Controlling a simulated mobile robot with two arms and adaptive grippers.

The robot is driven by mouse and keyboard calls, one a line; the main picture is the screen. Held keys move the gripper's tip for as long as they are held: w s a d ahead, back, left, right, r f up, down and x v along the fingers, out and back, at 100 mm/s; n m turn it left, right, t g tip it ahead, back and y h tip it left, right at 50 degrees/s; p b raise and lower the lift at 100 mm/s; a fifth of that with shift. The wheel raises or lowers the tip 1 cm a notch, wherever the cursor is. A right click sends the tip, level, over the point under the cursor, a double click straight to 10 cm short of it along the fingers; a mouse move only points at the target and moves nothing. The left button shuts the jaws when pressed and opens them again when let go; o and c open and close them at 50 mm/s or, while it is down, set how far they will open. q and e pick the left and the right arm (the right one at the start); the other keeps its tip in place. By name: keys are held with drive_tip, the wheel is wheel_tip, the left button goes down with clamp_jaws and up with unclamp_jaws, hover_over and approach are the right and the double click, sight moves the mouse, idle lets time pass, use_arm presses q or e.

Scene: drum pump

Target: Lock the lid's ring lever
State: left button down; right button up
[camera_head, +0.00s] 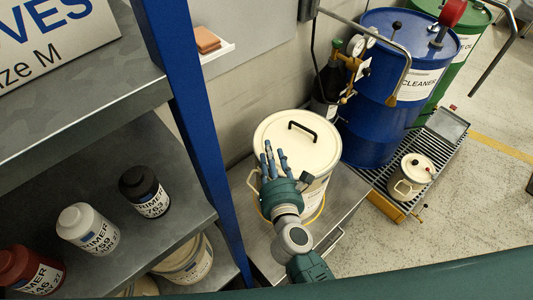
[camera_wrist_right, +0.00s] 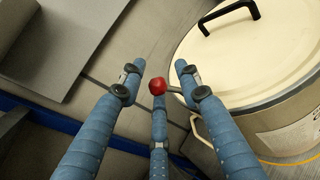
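A cream drum (camera_head: 316,190) with a cream lid (camera_head: 325,150) and black lid handle (camera_head: 303,131) stands upright on a grey surface. My right gripper (camera_head: 272,152) is at the drum's near left rim, its blue fingers spread and overlapping the lid in the head view. In the right wrist view, the lid (camera_wrist_right: 260,62) is at the right. The ring lever's red knob (camera_wrist_right: 157,86) shows between the spread fingers, on a short rod running towards the drum's rim. The fingers look unclosed; contact with the knob cannot be told. The knob is hidden in the head view. My left gripper is not in view.
A blue shelf post (camera_head: 198,130) and shelf with several bottles (camera_head: 93,230) stand left of my right arm. A gas cylinder (camera_head: 328,85) and blue drum (camera_head: 400,70) stand behind the cream drum. A small cream can (camera_head: 411,176) stands on a grate at the right.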

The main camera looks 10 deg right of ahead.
drive_tip(key=shift+s+a, duration=0.1)
drive_tip(key=shift+s, duration=0.3)
drive_tip(key=s+r, duration=0.2)
drive_tip(key=s, duration=0.9)
drive_tip(key=shift+d, duration=0.4)
